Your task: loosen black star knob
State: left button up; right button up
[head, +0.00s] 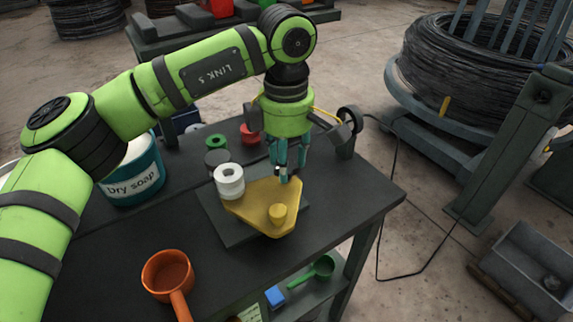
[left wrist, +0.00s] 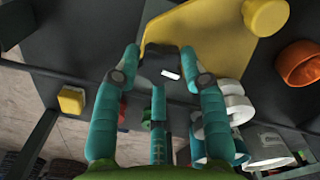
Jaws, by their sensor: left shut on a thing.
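A black knob (left wrist: 163,62) with a white mark on it sits at the edge of a yellow plate (left wrist: 196,32) in the left wrist view. The teal fingers of my left gripper (left wrist: 160,66) are shut around this knob. In the head view my left gripper (head: 285,170) points down at the far corner of the yellow three-cornered plate (head: 257,203), and its fingers hide the black knob. My right gripper is not in view.
White rolls (head: 229,180) stand beside the plate's left corner. An orange pan (head: 167,272) lies at the front. The dark bench top (head: 350,180) is clear on the right.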

pick_arm(q)
jog(key=n+b, duration=0.1)
jog(key=n, duration=0.1)
jog(key=n+b, duration=0.1)
jog(key=n, duration=0.1)
jog(key=shift+f+n, duration=0.2)
jog(key=shift+n, duration=0.1)
jog(key=n+b, duration=0.2)
jog(key=n, duration=0.3)
jog(key=n+b, duration=0.1)
jog(key=n, duration=0.3)
jog(key=shift+n, duration=0.4)
jog(key=shift+n+b, duration=0.85)
jog(key=shift+n, duration=1.45)
jog(key=shift+r, duration=0.1)
jog(key=o, duration=1.1)
jog(key=shift+o, duration=0.2)
jog(key=shift+r, duration=0.1)
